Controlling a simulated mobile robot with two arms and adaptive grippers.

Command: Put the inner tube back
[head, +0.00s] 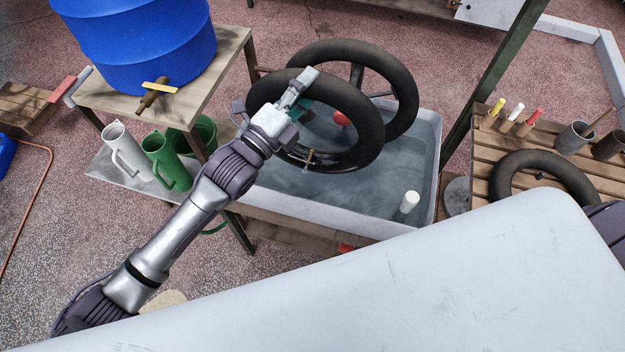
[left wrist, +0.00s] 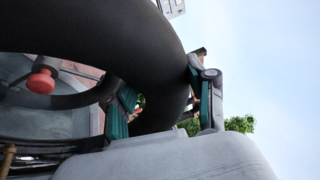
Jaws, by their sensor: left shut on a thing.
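A black inner tube (head: 368,132) is in the grasp of my left gripper (head: 299,96), which is shut on its upper left side. The tube is tilted above the grey water tub (head: 425,165). In the left wrist view the tube (left wrist: 120,35) passes between the teal finger pads of the gripper (left wrist: 160,98). A second black tube (head: 408,85) stands just behind the held one, partly hidden by it. A third black tube (head: 568,172) lies on the slatted table at the right. My right gripper is not in view.
A blue barrel (head: 140,40) with a tap stands on a wooden stand at the left. White (head: 122,150) and green (head: 165,160) jugs sit below it. A green post (head: 497,75) rises beside the tub. The slatted table (head: 482,148) holds coloured markers and cups.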

